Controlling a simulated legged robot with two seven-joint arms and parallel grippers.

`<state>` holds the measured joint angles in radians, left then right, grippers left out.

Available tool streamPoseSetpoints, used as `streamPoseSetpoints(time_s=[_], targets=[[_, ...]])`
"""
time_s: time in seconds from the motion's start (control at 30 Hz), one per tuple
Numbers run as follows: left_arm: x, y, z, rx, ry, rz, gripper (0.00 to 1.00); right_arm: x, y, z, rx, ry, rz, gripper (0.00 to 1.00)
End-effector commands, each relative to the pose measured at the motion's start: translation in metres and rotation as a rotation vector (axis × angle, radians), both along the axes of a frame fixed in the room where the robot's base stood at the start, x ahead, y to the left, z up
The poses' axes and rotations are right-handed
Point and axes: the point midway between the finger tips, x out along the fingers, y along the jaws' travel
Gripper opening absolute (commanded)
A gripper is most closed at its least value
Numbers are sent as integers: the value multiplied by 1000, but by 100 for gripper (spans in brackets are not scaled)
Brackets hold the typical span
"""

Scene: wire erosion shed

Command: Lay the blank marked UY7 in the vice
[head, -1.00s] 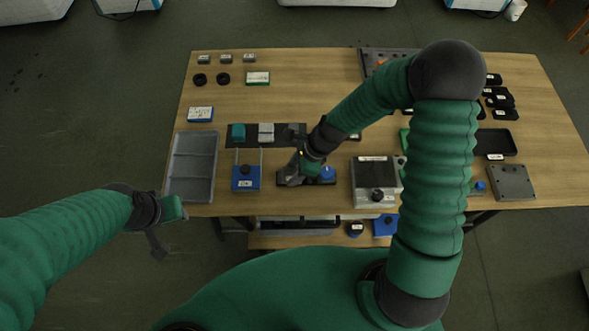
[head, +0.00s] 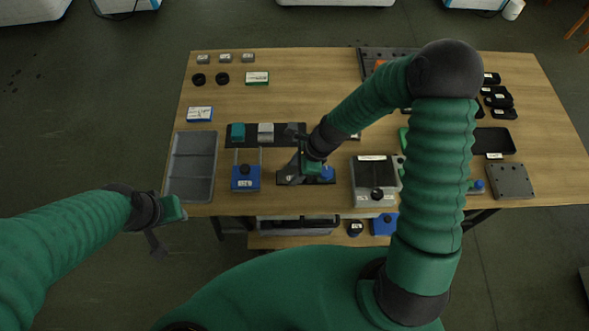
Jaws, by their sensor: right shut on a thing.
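My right gripper (head: 304,172) is low over a dark base with a blue block at its right end, which looks like the vice (head: 327,174). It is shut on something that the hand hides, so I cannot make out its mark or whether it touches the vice. Behind, on a dark mat (head: 252,142), stand a teal block (head: 238,131), a light grey block (head: 266,131) and a dark block (head: 294,130) partly beside my wrist. No UY7 mark is readable. My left gripper (head: 160,245) hangs off the table's front left, empty, with its fingers unclear.
A blue device with two rods (head: 246,178) stands left of the vice, and a grey box with a black knob (head: 375,198) stands right. A grey tray (head: 211,186) lies at the left edge. My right arm hides part of the table's right half. Open wood lies behind the mat.

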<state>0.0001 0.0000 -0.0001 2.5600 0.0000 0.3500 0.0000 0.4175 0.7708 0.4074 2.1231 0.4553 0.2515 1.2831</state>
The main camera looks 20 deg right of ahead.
Motion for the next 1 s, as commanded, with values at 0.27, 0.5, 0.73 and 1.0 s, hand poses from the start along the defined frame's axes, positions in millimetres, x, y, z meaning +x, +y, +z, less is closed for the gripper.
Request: streamPoseSetpoints(time_s=[0.27,0.5,0.73,1.0], targets=[[0,0,-2,0,0,0,36,0,0,-3,0,-1,0,0],[0,0,-4,0,0,0,36,0,0,-6,0,-1,0,0],[0,0,-5,0,0,0,36,0,0,-9,0,0,0,0],[0,0,-5,0,0,0,36,0,0,-8,0,0,0,71]])
